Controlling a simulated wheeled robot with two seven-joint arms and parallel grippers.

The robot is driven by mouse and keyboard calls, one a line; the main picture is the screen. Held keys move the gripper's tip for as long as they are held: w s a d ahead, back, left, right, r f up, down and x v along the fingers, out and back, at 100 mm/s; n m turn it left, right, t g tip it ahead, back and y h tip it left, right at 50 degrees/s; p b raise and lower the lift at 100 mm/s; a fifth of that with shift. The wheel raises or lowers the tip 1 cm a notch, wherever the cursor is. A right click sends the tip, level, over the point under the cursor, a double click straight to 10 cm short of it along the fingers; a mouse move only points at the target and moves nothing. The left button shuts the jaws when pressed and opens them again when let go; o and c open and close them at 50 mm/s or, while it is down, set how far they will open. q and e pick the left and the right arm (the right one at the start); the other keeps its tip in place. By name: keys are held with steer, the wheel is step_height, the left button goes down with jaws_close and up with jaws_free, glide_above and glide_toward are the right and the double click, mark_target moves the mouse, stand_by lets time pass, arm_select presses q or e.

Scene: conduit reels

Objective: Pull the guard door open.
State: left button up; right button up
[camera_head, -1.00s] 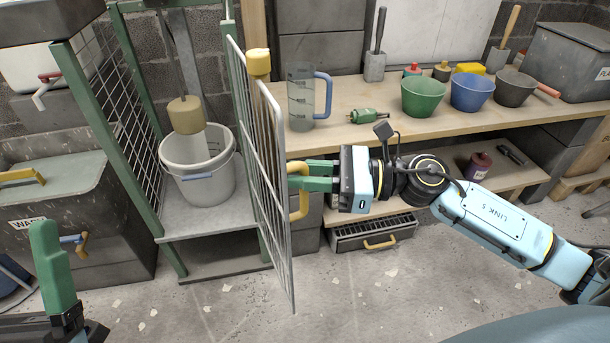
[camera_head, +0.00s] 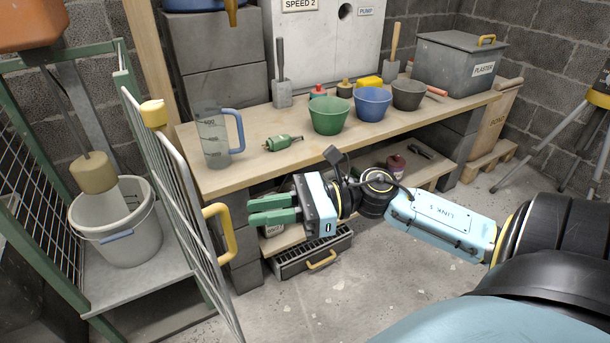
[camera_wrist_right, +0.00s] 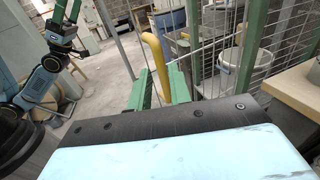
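The guard door (camera_head: 182,200) is a pale wire-mesh panel on a green-framed cage. It stands swung out from the right-hand post, and the cage front is uncovered. Its yellow handle (camera_head: 221,232) is on the side facing the bench. My right gripper (camera_head: 249,212) is to the right of the handle, open and empty, apart from it. In the right wrist view the handle (camera_wrist_right: 154,52) shows just beyond my two spread green fingers. My left gripper (camera_wrist_right: 66,14) is out of the head view; it shows small in the wrist view, its fingers apart.
Inside the cage, a white bucket (camera_head: 118,232) stands on a shelf below a tan mixer head (camera_head: 93,173). A wooden bench (camera_head: 240,172) holds a jug (camera_head: 212,140) and several bowls.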

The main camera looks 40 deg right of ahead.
arm_select(q)
steer(key=shift+w+d+f+g+y+p, duration=0.15)
steer(key=shift+w+f+g+p, duration=0.25)
steer(key=shift+g, duration=0.2)
steer(key=shift+w+d+f+g+y+p, duration=0.15)
steer(key=shift+w+f+g+p, duration=0.1)
steer(key=shift+w+g, duration=0.3)
arm_select(e)
steer(key=v, duration=0.7)
arm_select(q)
steer(key=shift+s+a, duration=0.1)
steer(key=shift+s, duration=0.1)
arm_select(e)
steer(key=shift+a, duration=0.1)
